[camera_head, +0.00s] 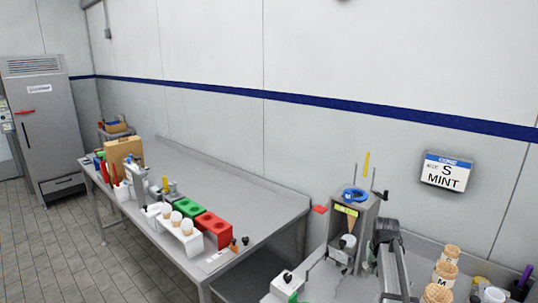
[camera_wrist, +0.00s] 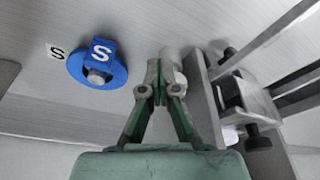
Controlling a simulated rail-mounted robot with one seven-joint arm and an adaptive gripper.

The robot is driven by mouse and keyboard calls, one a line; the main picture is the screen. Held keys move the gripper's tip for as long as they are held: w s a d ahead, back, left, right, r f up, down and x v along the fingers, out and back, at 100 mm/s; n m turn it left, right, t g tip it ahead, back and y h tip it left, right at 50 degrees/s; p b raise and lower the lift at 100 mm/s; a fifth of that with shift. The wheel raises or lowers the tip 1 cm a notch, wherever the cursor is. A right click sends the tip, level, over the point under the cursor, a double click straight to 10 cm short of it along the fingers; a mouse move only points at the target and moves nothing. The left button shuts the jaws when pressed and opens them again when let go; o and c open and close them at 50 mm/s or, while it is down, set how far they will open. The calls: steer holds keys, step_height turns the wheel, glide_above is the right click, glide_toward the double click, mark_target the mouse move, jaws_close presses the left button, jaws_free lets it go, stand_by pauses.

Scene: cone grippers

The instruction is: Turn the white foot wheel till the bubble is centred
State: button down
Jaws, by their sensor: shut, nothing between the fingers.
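My gripper (camera_wrist: 160,75) is shut and empty in the wrist view, its green fingers meeting at the tips. A pale, rounded piece (camera_wrist: 175,68) shows just behind and beside the fingertips. It may be the white foot wheel, but it is partly hidden, and I cannot tell whether the fingers touch it. In the head view a yellow-green strip (camera_head: 347,210) sits on the grey upright device (camera_head: 367,222); it may be the level, and no bubble can be made out. A small white round part (camera_head: 347,241) shows lower on that device.
A blue disc (camera_wrist: 97,64) marked S lies left of my fingers in the wrist view. A metal frame with dark knobs (camera_wrist: 257,137) stands close on the right. In the head view, several cones (camera_head: 445,272) stand at right, and a long table (camera_head: 235,185) is mostly bare behind.

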steer(key=shift+w+a, duration=0.1)
steer(key=shift+a, duration=0.25)
steer(key=shift+a+p, duration=0.35)
steer(key=shift+w+a, duration=0.1)
steer(key=shift+a, duration=0.1)
steer(key=shift+w+a, duration=0.25)
steer(key=shift+a, duration=0.15)
stand_by(0.4)
steer(key=shift+s+a+p, duration=0.1)
steer(key=shift+p, duration=0.2)
steer(key=shift+s+a, duration=0.15)
steer(key=shift+s, duration=0.1)
step_height(320, 180, up, 6)
steer(key=p, duration=0.3)
stand_by(0.3)
